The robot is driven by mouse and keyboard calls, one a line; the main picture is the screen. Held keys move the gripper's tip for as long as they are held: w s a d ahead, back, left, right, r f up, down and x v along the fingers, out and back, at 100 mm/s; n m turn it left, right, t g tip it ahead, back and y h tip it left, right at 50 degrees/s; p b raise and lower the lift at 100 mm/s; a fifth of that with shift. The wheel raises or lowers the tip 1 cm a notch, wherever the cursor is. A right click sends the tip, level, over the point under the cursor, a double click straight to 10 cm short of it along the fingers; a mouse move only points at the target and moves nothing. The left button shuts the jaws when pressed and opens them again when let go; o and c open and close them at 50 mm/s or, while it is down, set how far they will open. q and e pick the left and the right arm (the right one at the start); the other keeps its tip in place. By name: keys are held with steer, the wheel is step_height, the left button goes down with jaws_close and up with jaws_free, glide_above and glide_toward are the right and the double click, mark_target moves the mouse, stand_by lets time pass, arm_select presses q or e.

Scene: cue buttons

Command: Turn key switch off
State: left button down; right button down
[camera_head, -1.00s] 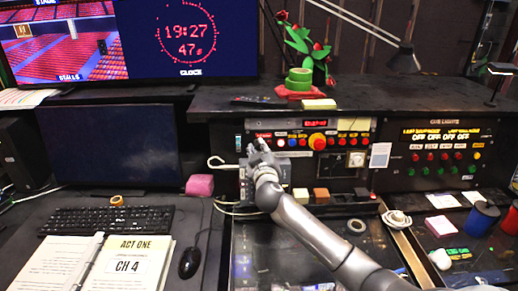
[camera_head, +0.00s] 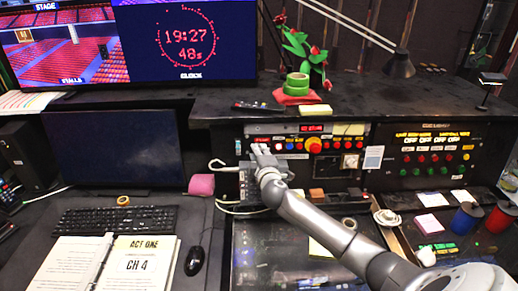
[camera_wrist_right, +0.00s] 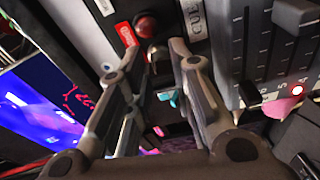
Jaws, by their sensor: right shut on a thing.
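The control panel (camera_head: 352,141) stands at the back of the desk, with a row of coloured buttons and a small red display. My right gripper (camera_head: 257,149) is at the panel's left end and covers what lies behind it. In the right wrist view, my right gripper (camera_wrist_right: 158,50) has its fingers closed in on a small dark piece on the panel face, which I take to be the key switch; the fingers mostly hide it, and its turn position cannot be told. A red round button (camera_wrist_right: 145,25) sits just beyond the fingertips. My left gripper is not in view.
A slider block (camera_wrist_right: 255,50) is close to the right of the fingers in the wrist view. A cable loops left of the gripper. A lamp (camera_head: 399,64) overhangs the shelf.

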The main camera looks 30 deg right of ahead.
steer(key=shift+n+p, duration=0.55)
steer(key=shift+n, duration=0.25)
steer(key=c, duration=1.3)
jaws_free()
steer(key=v, duration=1.2)
steer(key=shift+r, duration=0.1)
